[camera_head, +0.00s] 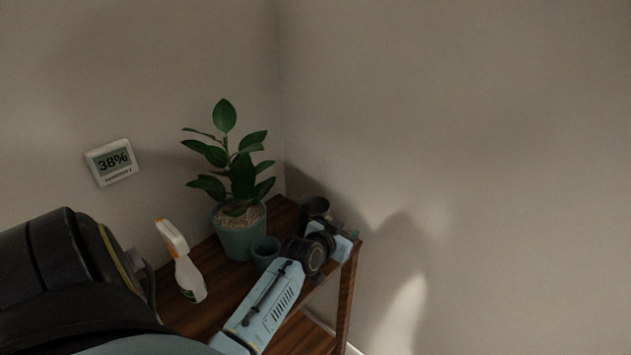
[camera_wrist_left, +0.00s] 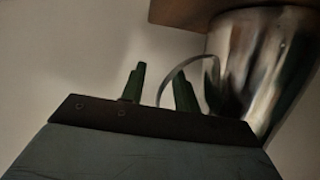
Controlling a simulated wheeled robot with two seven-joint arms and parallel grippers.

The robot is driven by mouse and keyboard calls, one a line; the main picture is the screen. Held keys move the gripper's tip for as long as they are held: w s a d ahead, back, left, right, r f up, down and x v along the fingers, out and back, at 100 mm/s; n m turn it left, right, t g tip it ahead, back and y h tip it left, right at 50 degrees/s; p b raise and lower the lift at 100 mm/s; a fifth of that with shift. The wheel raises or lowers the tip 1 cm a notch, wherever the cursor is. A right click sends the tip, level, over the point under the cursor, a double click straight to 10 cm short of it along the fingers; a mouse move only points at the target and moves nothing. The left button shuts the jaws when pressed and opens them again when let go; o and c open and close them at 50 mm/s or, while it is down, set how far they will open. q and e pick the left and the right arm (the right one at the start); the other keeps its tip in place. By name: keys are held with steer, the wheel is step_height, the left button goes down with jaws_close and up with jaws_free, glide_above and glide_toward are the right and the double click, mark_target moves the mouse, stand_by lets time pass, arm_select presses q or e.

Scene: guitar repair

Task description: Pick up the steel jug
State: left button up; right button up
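The steel jug (camera_head: 314,206) stands at the far right corner of the wooden shelf top, dark in the head view and partly hidden behind my left wrist. In the left wrist view the shiny jug (camera_wrist_left: 262,65) fills the right side, with its curved handle towards my fingers. My left gripper (camera_head: 343,246) is beside the jug; its fingertips are hard to make out in the head view. In the left wrist view the two green fingers of the left gripper (camera_wrist_left: 160,84) stand apart, with part of the handle between them. Contact cannot be told. My right gripper is not in view.
A potted plant (camera_head: 241,238) and a small green cup (camera_head: 265,252) stand beside my left forearm on the shelf (camera_head: 205,318). A white spray bottle (camera_head: 188,278) stands at the left. A humidity display (camera_head: 112,162) hangs on the wall.

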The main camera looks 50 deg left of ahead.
arm_select(q)
jaws_close()
steer(key=shift+w+r, duration=0.1)
steer(key=shift+r, duration=0.1)
stand_by(1.1)
